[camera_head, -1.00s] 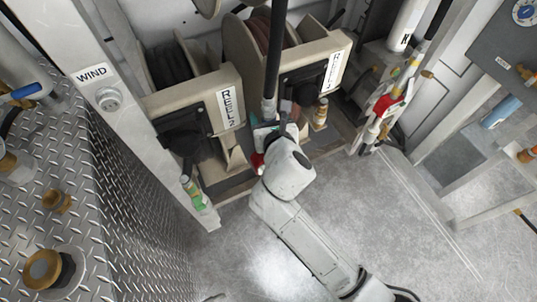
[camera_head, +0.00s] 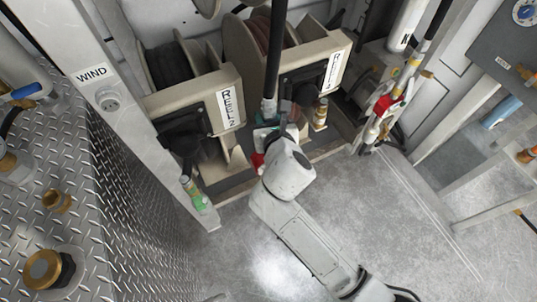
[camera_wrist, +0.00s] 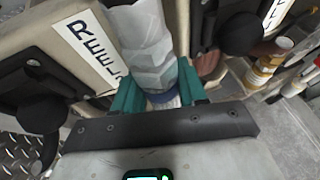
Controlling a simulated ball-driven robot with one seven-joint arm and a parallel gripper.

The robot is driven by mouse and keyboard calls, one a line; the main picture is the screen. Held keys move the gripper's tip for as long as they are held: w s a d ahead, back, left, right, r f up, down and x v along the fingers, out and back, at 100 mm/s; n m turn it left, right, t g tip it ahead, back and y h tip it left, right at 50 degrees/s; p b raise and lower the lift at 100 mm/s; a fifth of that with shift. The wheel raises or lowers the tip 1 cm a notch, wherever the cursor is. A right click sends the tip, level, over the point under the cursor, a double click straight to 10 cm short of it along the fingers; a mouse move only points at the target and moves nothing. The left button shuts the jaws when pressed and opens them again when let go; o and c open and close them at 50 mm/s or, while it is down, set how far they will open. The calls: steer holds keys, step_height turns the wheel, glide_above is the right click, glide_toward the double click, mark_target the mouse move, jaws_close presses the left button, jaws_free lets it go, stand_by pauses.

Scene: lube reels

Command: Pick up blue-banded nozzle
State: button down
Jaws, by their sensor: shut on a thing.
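The blue-banded nozzle (camera_wrist: 150,48) is a pale, faceted piece in the wrist view, with a blue band (camera_wrist: 161,99) near its lower end. My gripper (camera_wrist: 160,87) has its teal fingers on both sides of the nozzle at the band, shut on it. In the head view my gripper (camera_head: 270,135) is in front of the reels, at the lower end of a dark vertical hose (camera_head: 274,55). The nozzle is mostly hidden there by my wrist and the hose.
The REEL 2 housing (camera_head: 193,105) is left of my gripper, and another reel housing (camera_head: 300,58) is behind it to the right. A green-banded nozzle (camera_head: 195,194) hangs at left. A brass-coloured fitting (camera_head: 320,113) is close on the right. Grey floor (camera_head: 385,215) is open at lower right.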

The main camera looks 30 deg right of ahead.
mark_target(270, 104)
steer(key=shift+r, duration=0.15)
stand_by(0.8)
steer(key=shift+r+p, duration=0.7)
steer(key=shift+r, duration=2.9)
steer(key=shift+s+a+f, duration=0.15)
steer(key=shift+s+f, duration=0.05)
steer(key=shift+s, duration=0.1)
steer(key=s+a+b, duration=0.2)
steer(key=s+a, duration=0.2)
steer(key=s, duration=1.2)
steer(key=shift+s+a, duration=0.2)
steer(key=shift+s, duration=0.2)
steer(key=shift+r, duration=0.2)
steer(key=shift+r+p, duration=0.75)
steer(key=shift+p, duration=0.55)
steer(key=shift+f, duration=0.1)
